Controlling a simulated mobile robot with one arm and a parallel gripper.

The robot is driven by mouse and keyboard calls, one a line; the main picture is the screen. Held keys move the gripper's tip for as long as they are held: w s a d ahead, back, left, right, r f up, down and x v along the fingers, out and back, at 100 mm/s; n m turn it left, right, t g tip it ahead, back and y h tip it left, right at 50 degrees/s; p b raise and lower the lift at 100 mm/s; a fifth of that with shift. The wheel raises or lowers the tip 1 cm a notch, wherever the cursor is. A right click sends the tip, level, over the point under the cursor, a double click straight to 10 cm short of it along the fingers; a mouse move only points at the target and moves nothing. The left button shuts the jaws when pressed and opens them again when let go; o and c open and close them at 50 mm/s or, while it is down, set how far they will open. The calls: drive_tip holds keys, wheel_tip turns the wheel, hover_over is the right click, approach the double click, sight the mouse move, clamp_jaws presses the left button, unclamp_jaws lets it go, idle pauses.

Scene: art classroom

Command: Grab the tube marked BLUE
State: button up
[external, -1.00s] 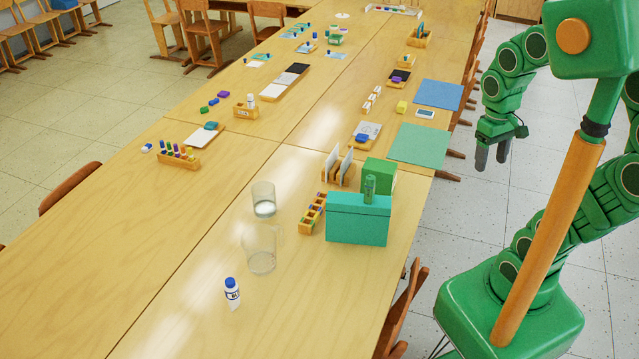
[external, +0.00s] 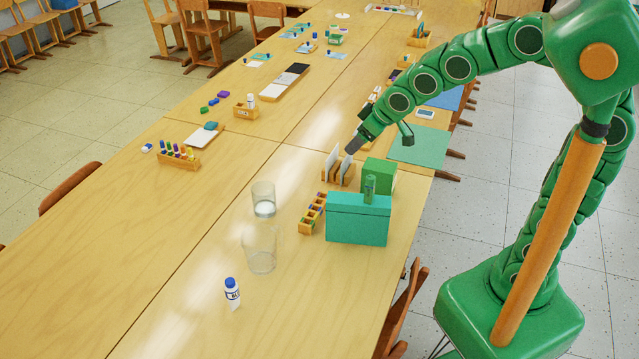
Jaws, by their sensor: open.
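Two clear glasses (external: 260,249) (external: 264,199) stand behind the tube. A teal box (external: 357,219), a green box (external: 379,176), a wooden marker rack (external: 311,214) and a card holder (external: 338,172) stand at right. The table's left side near the tube is clear.

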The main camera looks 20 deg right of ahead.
sight(227, 293)
drive_tip(key=s+a+n+g+y, duration=0.1)
drive_tip(key=s+a+n+y, duration=0.2)
drive_tip(key=a, duration=0.9)
drive_tip(key=s+a+r+n+y, duration=0.1)
drive_tip(key=s+a+n+y, duration=0.2)
drive_tip(key=a, duration=0.8)
drive_tip(key=s+a+n+g+y, duration=0.1)
drive_tip(key=s+a+y, duration=0.3)
drive_tip(key=a, duration=0.8)
drive_tip(key=shift+t+h, duration=0.3)
drive_tip(key=shift+h, duration=0.3)
drive_tip(key=shift+s+a+f, duration=0.1)
drive_tip(key=shift+a+f, duration=0.1)
drive_tip(key=shift+f, duration=4.9)
drive_tip(key=shift+w+a+f, duration=0.1)
drive_tip(key=shift+a+f, duration=0.05)
drive_tip(key=shift+f, duration=4.95)
drive_tip(key=shift+s+a+f, duration=0.1)
drive_tip(key=shift+a+f, duration=0.1)
drive_tip(key=shift+f, duration=4.9)
drive_tip(key=shift+s+x, duration=0.15)
drive_tip(key=shift+x, duration=1.45)
drive_tip(key=shift+s+x, duration=0.1)
drive_tip(key=shift+x, duration=1.45)
drive_tip(key=shift+c, duration=0.3)
drive_tip(key=c, duration=1.1)
drive_tip(key=shift+o, duration=0.2)
